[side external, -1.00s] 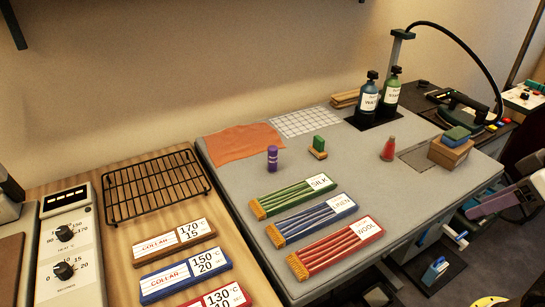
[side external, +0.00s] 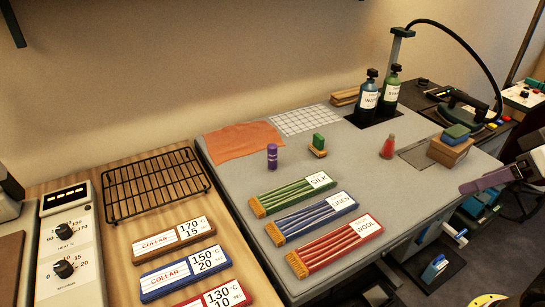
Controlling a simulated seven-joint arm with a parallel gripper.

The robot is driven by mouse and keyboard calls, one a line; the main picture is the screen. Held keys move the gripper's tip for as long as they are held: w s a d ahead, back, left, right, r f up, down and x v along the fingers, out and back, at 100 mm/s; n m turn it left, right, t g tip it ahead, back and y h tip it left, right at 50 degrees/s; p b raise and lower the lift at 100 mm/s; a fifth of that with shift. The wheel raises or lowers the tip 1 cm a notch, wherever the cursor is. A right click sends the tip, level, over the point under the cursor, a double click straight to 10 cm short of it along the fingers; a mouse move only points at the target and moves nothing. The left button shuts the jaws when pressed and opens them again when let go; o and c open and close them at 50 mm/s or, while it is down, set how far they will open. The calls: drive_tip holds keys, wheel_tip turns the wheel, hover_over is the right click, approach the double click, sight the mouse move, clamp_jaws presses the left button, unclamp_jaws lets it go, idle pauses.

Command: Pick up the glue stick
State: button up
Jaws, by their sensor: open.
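A small upright purple cylinder with a dark band, which looks like the glue stick (side external: 272,157), stands on the grey work mat (side external: 240,178), just right of the orange cloth. My gripper (side external: 485,182) is at the right edge of the picture, off the right side of the mat and far from the purple cylinder. It is open, and nothing shows in it. Part of it is cut off by the picture edge.
Silk, linen and wool bundles lie in front. Two tall bottles (side external: 369,98) and stacked boxes (side external: 450,148) stand farther right.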

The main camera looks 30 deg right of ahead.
drive_tip(key=w+a+r, duration=0.1)
drive_tip(key=w+r, duration=0.2)
drive_tip(key=w, duration=0.5)
drive_tip(key=w+a+r+m+t, duration=0.1)
drive_tip(key=w+r, duration=0.2)
drive_tip(key=w, duration=0.4)
drive_tip(key=w+a+r, duration=0.1)
drive_tip(key=w+r, duration=0.2)
drive_tip(key=w, duration=0.5)
drive_tip(key=n+g, duration=0.2)
hover_over(273, 147)
drive_tip(key=s, duration=0.4)
wheel_tip(273, 147, down, 18)
drive_tip(key=x, duration=0.8)
drive_tip(key=shift+x, duration=2.8)
drive_tip(key=shift+s, duration=0.1)
